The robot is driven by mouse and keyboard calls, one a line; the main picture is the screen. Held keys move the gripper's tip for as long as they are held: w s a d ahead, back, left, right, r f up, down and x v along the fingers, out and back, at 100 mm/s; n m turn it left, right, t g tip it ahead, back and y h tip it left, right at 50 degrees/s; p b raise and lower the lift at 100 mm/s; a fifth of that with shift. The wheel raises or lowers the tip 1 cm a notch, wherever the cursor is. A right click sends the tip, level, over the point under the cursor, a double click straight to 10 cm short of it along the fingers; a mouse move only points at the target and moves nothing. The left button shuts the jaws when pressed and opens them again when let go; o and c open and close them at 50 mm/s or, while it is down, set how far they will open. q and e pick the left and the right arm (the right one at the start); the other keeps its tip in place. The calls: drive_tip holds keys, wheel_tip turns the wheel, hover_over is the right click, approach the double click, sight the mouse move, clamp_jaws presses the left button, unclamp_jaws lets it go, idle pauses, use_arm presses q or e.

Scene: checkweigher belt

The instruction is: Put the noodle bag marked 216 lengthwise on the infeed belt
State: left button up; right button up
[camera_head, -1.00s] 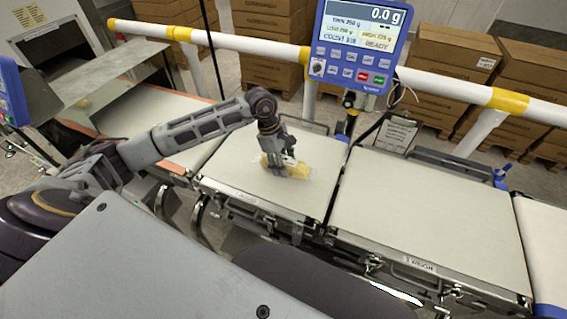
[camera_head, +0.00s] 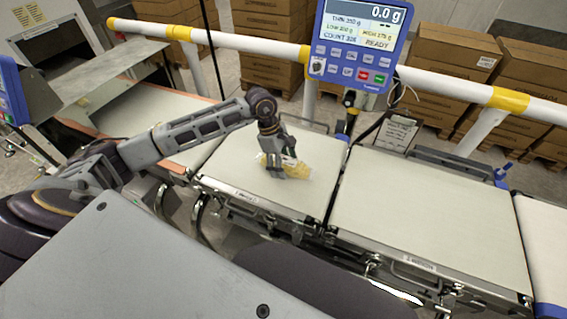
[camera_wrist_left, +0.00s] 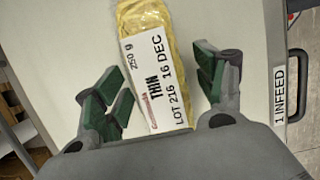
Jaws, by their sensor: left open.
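The noodle bag (camera_head: 297,168) is yellow in clear wrap and lies flat on the infeed belt (camera_head: 234,165). In the left wrist view the bag (camera_wrist_left: 150,40) has a white label reading 250 g, THIN, LOT 216, 16 DEC. My left gripper (camera_head: 281,176) is low over the bag. In the left wrist view its green-padded fingers (camera_wrist_left: 165,95) are spread, one on each side of the bag's near end, with gaps between pads and bag. The belt's edge carries a 1 INFEED label (camera_wrist_left: 279,95). My right gripper is not in view.
The weighing belt (camera_head: 430,205) lies right of the infeed belt and is empty. A blue display (camera_head: 358,45) reads 0.0 g and READY. A white and yellow rail (camera_head: 250,45) runs behind the belts. Cardboard boxes (camera_head: 452,60) are stacked beyond it.

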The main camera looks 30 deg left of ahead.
use_arm(q)
drive_tip(key=shift+r, duration=0.1)
drive_tip(key=b+v, duration=0.1)
drive_tip(key=v, duration=1.1)
idle(2.0)
